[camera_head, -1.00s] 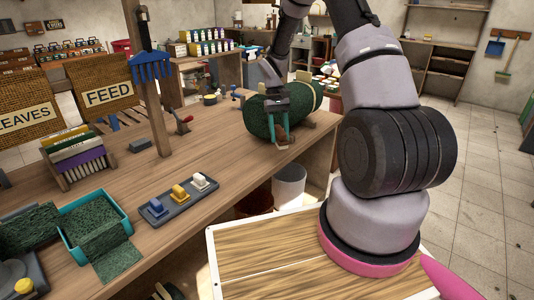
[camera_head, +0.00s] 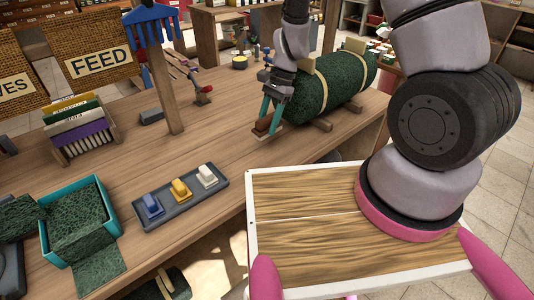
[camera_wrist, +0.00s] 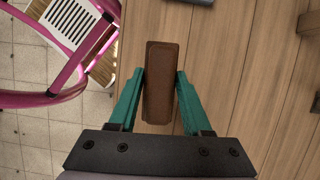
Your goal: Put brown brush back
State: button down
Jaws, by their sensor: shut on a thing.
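The brown brush (camera_head: 262,126) is held between the green fingers of my gripper (camera_head: 269,118), near the left end of a green roll. In the wrist view the brush (camera_wrist: 160,72) is a long brown block between the fingertips (camera_wrist: 158,92), with wooden bench top below it. I cannot tell how high above the bench it is. A dark grey tray (camera_head: 188,212) lies nearer the bench's front edge. It bears a blue brush (camera_head: 150,205), a yellow brush (camera_head: 181,190) and a white brush (camera_head: 207,177) in a row.
The green roll (camera_head: 325,92) lies on wooden supports behind my gripper. A wooden post (camera_head: 167,85) with a blue rake stands to the left. A teal box (camera_head: 118,222) sits left of the tray. Bare bench top (camera_head: 235,155) lies between tray and gripper.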

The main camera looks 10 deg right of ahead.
notch_tip(320, 180, down, 10)
jog(key=shift+a+r, duration=0.1)
jog(key=shift+r, duration=0.1)
dwell(0.5)
jog(key=shift+f, duration=0.1)
jog(key=shift+f, duration=0.15)
jog(key=shift+c, duration=1.7)
grip_release()
